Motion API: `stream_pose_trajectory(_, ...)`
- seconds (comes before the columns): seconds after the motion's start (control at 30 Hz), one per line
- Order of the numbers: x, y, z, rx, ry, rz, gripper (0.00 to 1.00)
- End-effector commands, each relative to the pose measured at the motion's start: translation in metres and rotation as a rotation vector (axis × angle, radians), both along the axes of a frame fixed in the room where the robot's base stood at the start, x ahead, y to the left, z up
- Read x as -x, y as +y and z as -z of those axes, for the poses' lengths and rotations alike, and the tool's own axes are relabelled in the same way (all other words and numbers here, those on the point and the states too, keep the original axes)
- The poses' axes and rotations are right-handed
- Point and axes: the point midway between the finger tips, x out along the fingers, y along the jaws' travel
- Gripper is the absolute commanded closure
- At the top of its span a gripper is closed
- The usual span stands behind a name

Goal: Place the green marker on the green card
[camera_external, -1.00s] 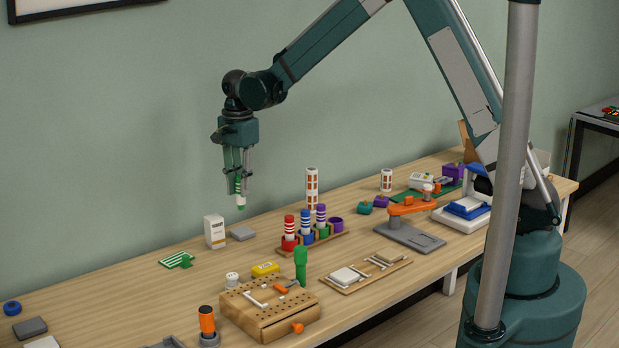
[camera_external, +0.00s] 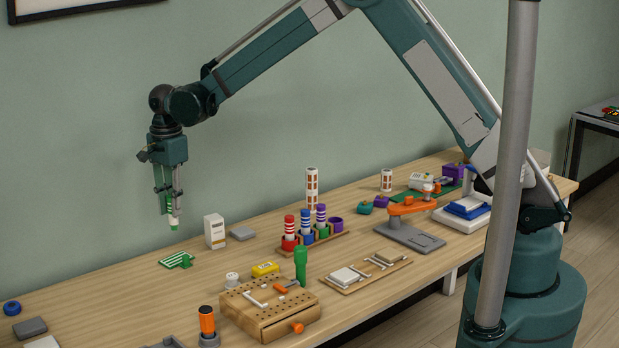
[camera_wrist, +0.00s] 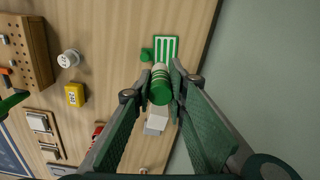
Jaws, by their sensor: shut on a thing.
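The green marker (camera_external: 174,222), white with green bands and a green end, is held upright in my gripper (camera_external: 171,206), which is shut on it. The marker also shows between the fingers in the wrist view (camera_wrist: 160,88). The green card (camera_external: 177,260), with white stripes, lies flat on the table below the marker, apart from it. In the wrist view the card (camera_wrist: 167,49) is just beyond the marker, with a small green piece at its left edge.
A white spool (camera_external: 232,280), a yellow block (camera_external: 265,269) and a wooden pegboard box (camera_external: 268,310) are nearer the front. The table left of the card is mostly clear.

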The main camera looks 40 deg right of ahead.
Motion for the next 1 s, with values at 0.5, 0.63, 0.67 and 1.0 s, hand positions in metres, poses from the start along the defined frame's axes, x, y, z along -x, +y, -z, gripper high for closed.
stream_pose_trajectory(0.5,0.000,-0.001,0.022,0.000,0.000,0.000,0.94)
stream_pose_trajectory(0.63,0.000,-0.001,0.041,0.000,0.000,0.000,0.94)
stream_pose_trajectory(0.67,0.000,-0.001,0.045,0.000,0.000,0.000,0.94)
stream_pose_trajectory(1.0,0.000,-0.001,0.063,0.000,0.000,0.000,0.94)
